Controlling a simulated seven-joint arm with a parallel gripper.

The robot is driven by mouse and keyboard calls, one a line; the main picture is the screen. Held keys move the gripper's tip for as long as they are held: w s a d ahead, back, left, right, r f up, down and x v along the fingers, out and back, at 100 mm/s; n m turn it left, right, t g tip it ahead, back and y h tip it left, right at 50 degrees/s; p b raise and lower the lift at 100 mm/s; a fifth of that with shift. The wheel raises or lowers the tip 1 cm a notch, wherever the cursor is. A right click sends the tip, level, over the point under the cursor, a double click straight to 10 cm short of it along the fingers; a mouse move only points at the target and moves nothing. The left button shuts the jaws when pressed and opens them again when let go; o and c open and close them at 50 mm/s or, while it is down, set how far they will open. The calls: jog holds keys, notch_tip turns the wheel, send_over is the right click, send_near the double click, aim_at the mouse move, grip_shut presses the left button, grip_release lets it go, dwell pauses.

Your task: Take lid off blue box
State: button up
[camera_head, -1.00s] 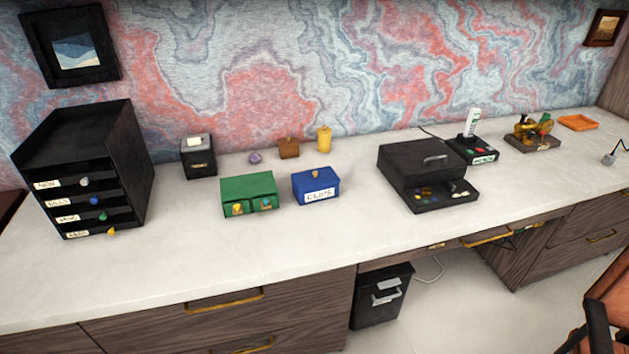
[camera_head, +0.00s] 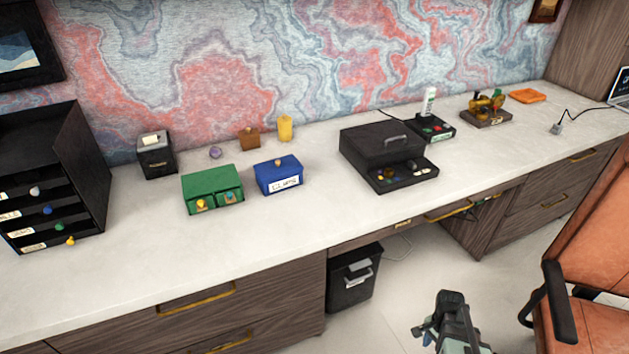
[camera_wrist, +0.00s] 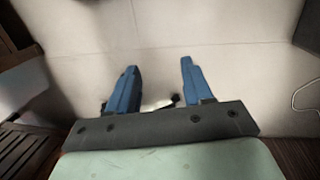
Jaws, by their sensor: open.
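The blue box (camera_head: 280,184) stands on the white desk top, just right of the green two-drawer box. It carries a white label on its front. Its blue lid (camera_head: 277,167) sits on top with a small tan knob (camera_head: 278,162). My gripper (camera_wrist: 156,85) shows two blue fingers, spread apart with nothing between them, over the pale floor. In the head view part of my arm shows at the bottom, in front of the desk and well below and away from the blue box.
A green box (camera_head: 212,188) stands close on the left of the blue box. A yellow cylinder (camera_head: 285,128) and brown block (camera_head: 249,138) stand behind. A black case (camera_head: 384,150) is to the right. An orange chair (camera_head: 592,270) stands front right. Desk space before the blue box is clear.

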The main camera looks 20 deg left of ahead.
jog(key=w+a+r+m+t, duration=0.3)
jog(key=w+r+m, duration=0.5)
jog(key=w+r, duration=1.25)
jog(key=shift+m+t+y, duration=0.4)
jog(key=shift+m+t, duration=0.5)
jog(key=w+a+r, duration=0.3)
jog(key=a+r, duration=0.1)
jog(key=a, duration=0.1)
jog(key=w+a+r, duration=0.4)
jog(key=a, duration=0.2)
jog(key=w+a+r, duration=0.4)
jog(key=a, duration=0.1)
jog(key=shift+a, duration=0.25)
jog(key=w+a+r+g+y, duration=0.1)
jog(key=a+r, duration=0.2)
jog(key=a, duration=0.5)
jog(key=w+a+r, duration=0.1)
jog(key=a+r, duration=0.1)
jog(key=a, duration=0.6)
jog(key=n+g, duration=0.1)
jog(key=g, duration=0.1)
send_near(278, 161)
notch_tip(278, 161, down, 3)
jog(key=shift+w+f+y, duration=0.1)
jog(key=shift+f+y, duration=0.1)
jog(key=shift+y, duration=0.2)
jog(key=shift+a+f, duration=0.15)
jog(key=shift+f, duration=1.15)
jog(key=shift+a+f, duration=0.2)
jog(key=shift+f, duration=1.1)
